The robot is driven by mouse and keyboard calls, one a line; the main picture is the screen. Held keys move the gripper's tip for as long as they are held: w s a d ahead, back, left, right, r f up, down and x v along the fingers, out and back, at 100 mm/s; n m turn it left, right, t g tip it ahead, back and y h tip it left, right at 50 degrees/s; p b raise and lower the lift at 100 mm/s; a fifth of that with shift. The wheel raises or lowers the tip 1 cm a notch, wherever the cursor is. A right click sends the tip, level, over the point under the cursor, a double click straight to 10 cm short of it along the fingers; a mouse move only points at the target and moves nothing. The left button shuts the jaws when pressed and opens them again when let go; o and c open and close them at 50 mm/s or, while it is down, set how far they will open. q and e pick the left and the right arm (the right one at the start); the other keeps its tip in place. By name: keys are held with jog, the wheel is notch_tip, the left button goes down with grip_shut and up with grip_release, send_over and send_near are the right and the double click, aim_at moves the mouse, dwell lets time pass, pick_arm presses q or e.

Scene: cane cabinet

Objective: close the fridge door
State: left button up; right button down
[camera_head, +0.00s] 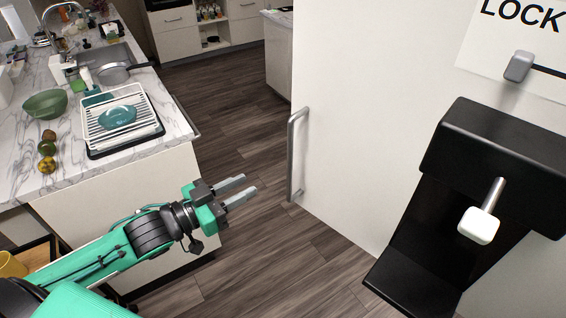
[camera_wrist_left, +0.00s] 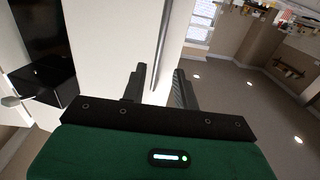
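A large white panel (camera_head: 348,130), which looks like the fridge door, fills the right half of the head view. A grey vertical bar handle (camera_head: 292,158) runs along its left edge. How far the door stands open cannot be told. My left gripper (camera_head: 248,184) is open and empty, its fingers pointing right towards the lower part of the handle, with a gap between. In the left wrist view, the handle (camera_wrist_left: 162,42) appears ahead, between the two spread fingers (camera_wrist_left: 159,74). My right gripper is not in view.
A black fixture (camera_head: 500,150) with a white knob juts out at the right, beside a LOCK sign (camera_head: 515,30). A marble counter (camera_head: 30,170) at the left holds a dish rack (camera_head: 125,140), a green bowl (camera_head: 45,104) and a sink. Wooden floor (camera_head: 235,125) lies clear between.

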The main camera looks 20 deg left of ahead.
pick_arm(q)
jog(key=p+x, duration=0.5)
jog(key=x, duration=0.8)
jog(key=shift+w+d, duration=0.2)
jog(key=shift+w, duration=0.05)
jog(key=shift+c, duration=0.4)
grip_shut()
